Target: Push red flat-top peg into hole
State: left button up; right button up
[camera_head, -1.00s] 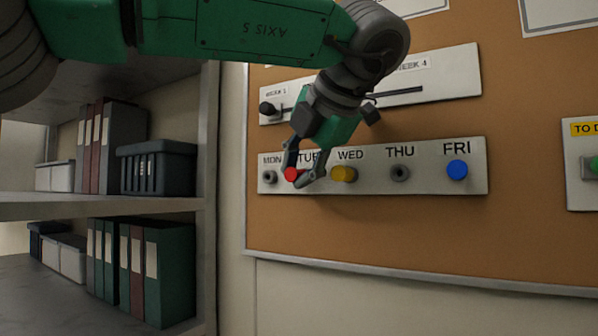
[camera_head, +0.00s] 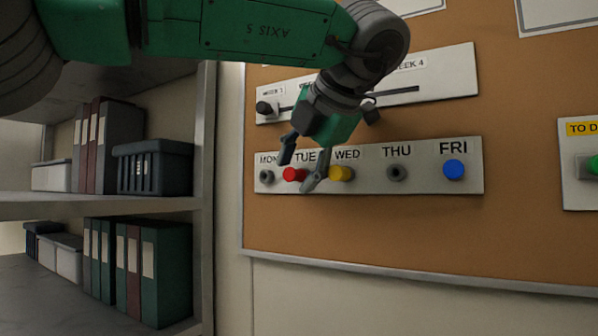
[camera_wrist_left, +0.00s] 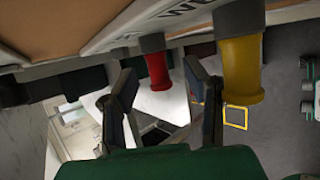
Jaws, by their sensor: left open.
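The red peg (camera_head: 294,174) sits in the TUE socket of the day strip (camera_head: 430,183), sticking out from the board. It also shows in the left wrist view (camera_wrist_left: 158,72), with its upper end in a dark grey collar and its flared end free. My left gripper (camera_head: 297,172) is open, one finger on each side of the red peg. In the left wrist view the fingers (camera_wrist_left: 160,82) stand apart from each other, with gaps to the peg. My right gripper is in neither view.
A yellow peg (camera_head: 341,173) stands in WED, close to my right-hand finger. A blue peg (camera_head: 454,169) is in FRI. The MON (camera_head: 266,176) and THU (camera_head: 396,172) sockets are empty. A slider panel (camera_head: 440,87) is above. Shelves with binders (camera_head: 165,275) are at left.

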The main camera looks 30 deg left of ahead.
pick_arm(q)
jog(key=v, duration=1.1)
jog(key=shift+d+r, duration=0.2)
jog(key=shift+d, duration=0.2)
jog(key=shift+s+a, duration=0.1)
jog(key=shift+a, duration=0.1)
